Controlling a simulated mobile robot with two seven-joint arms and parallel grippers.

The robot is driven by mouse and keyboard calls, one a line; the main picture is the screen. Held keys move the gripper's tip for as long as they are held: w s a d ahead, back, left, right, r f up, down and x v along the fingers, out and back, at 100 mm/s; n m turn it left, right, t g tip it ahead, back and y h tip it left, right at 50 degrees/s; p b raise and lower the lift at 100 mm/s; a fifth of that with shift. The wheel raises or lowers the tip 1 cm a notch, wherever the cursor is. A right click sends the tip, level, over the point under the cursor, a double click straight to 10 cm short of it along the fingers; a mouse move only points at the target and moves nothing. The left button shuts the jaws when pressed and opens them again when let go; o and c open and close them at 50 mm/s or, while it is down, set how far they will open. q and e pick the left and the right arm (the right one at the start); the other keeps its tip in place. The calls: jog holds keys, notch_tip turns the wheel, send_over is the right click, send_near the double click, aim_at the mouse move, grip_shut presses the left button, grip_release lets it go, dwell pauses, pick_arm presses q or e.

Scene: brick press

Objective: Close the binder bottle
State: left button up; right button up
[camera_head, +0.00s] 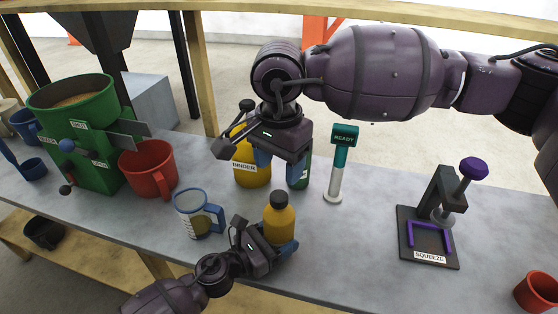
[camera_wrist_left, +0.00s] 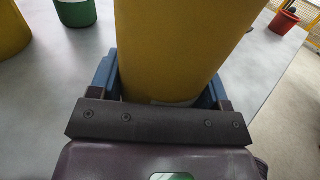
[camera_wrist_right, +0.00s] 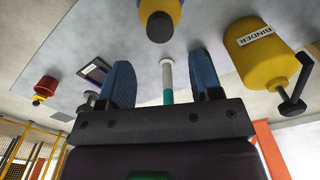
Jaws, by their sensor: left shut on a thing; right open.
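The binder bottle (camera_head: 279,222) is a small yellow bottle standing upright near the table's front edge. Its dark cap (camera_head: 279,198) sits on its top; I cannot tell how tightly. The cap also shows at the top of the right wrist view (camera_wrist_right: 160,27). My left gripper (camera_head: 277,245) is shut around the lower bottle, whose yellow side (camera_wrist_left: 175,45) fills the left wrist view. My right gripper (camera_head: 281,168) is open and empty, fingers down, behind and above the bottle. Its two blue fingers (camera_wrist_right: 163,80) are apart in the right wrist view.
A larger yellow BINDER container (camera_head: 247,172) stands behind, partly hidden by my right gripper. A clear blue-handled cup (camera_head: 192,213) stands left of the bottle. A READY post (camera_head: 340,165) and SQUEEZE press (camera_head: 430,220) stand right. A red mug (camera_head: 150,168) and green machine (camera_head: 85,130) are left.

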aim_at(279, 196)
jog(key=shift+f, duration=3.95)
jog(key=shift+c, duration=0.3)
jog(key=c, duration=0.9)
jog(key=o, duration=1.1)
notch_tip(279, 196, up, 12)
jog(key=shift+r, duration=0.1)
pick_arm(q)
jog(key=o, duration=1.8)
